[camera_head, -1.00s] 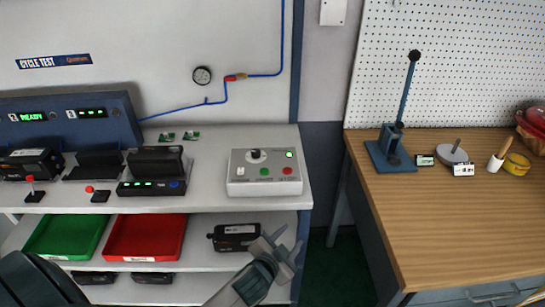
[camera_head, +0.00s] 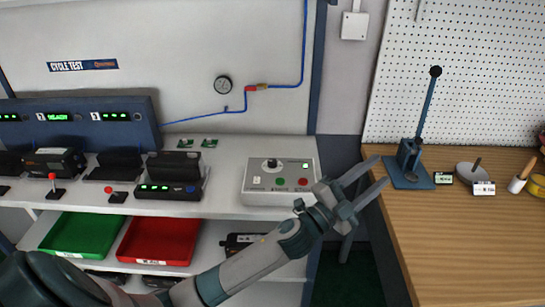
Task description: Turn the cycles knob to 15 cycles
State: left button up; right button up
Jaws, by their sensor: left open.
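The grey control box (camera_head: 256,196) sits at the right end of the white bench. Its dark knob (camera_head: 271,164) is on the upper part of its face, with a green button (camera_head: 280,181), a red button (camera_head: 303,182) and a small white light near it. The knob's marks are too small to read. My left gripper (camera_head: 375,172) is open and empty. It is in front of and to the right of the box, and its wrist overlaps the box's lower right corner in the picture. The knob is clear of the fingers. My right gripper is not in view.
A wooden table (camera_head: 450,235) with a blue lever press (camera_head: 410,165) stands at the right, across a gap from the bench. Black devices (camera_head: 173,175) and small red-knobbed levers stand left of the box. Green (camera_head: 82,235) and red (camera_head: 158,240) trays lie on the shelf below.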

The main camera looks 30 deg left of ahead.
pick_arm(q)
jog(key=d+r+m+g+h, duration=0.5)
jog(key=d+m+g+h, duration=0.5)
jog(key=m, duration=0.7)
jog(key=w+a+f+m+g+y, duration=0.3)
jog(key=a+m+g+y, duration=0.15)
jog(key=a, duration=0.25)
jog(key=w+a+f+m+g+y, duration=0.3)
jog(key=a+g+y, duration=0.1)
jog(key=a+y, duration=0.25)
jog(key=s+a+r+n+y, duration=0.1)
jog(key=a+r+y, duration=0.3)
jog(key=a, duration=0.9)
jog(key=s+a+r+n+g+y, duration=0.1)
jog(key=a+r+y, duration=0.3)
jog(key=a, duration=1)
jog(key=shift+a+r+n, duration=0.2)
jog(key=shift+a+n, duration=0.05)
jog(key=shift+n, duration=0.4)
jog(key=shift+f+g, duration=0.15)
jog(key=shift+g, duration=0.1)
